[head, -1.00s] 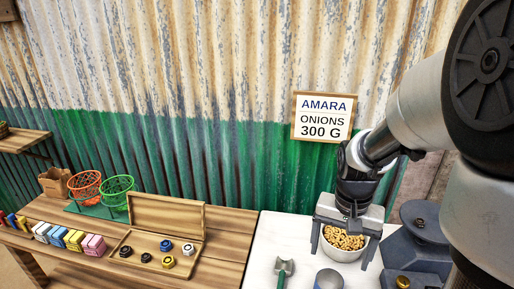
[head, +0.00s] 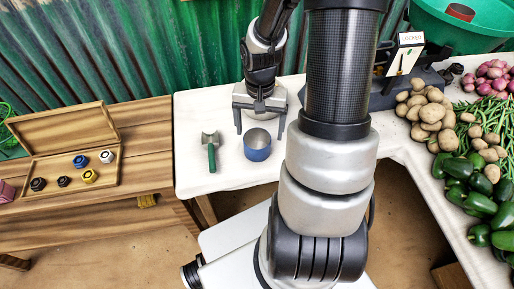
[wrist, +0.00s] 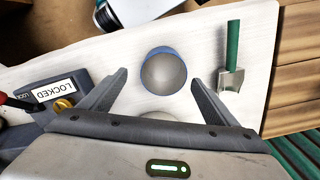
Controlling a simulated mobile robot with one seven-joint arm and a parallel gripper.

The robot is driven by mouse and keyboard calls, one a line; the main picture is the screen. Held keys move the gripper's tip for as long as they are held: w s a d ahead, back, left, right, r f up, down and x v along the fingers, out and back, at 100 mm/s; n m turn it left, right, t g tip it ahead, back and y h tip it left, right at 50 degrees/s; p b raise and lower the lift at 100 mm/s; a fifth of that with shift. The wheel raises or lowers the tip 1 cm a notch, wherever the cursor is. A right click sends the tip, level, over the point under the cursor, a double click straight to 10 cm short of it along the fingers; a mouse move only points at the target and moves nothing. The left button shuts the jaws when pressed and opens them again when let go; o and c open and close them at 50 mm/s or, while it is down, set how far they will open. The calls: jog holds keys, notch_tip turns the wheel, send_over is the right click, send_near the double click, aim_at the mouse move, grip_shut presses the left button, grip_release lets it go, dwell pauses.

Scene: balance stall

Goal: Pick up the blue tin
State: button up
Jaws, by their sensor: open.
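The blue tin (head: 257,152) stands upright and open at the top on the white table, near its front edge. In the wrist view the tin (wrist: 148,57) shows its pale grey inside and blue rim. It appears empty. My gripper (head: 259,130) is open and empty, just behind the tin in the head view. In the wrist view my gripper (wrist: 159,78) has its fingers spread wide, and the tin shows between and slightly beyond their tips. I cannot tell the height of the fingertips above the table.
A green-handled scoop (head: 211,153) lies left of the tin. A pale rounded thing (wrist: 158,115) shows partly under my palm. The scale with a LOCKED tag (head: 409,42) stands right. Potatoes (head: 428,113) and peppers (head: 478,196) fill the right counter. A weight box (head: 60,140) is left.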

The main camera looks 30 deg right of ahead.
aim_at(257, 141)
jog(key=shift+a+f+b, duration=0.25)
jog(key=shift+f+b, duration=0.2)
jog(key=shift+f, duration=0.95)
jog(key=shift+a+f+b, duration=0.2)
jog(key=shift+f+b, duration=0.25)
jog(key=shift+f, duration=0.9)
jog(key=shift+c, duration=0.5)
jog(key=c, duration=1.1)
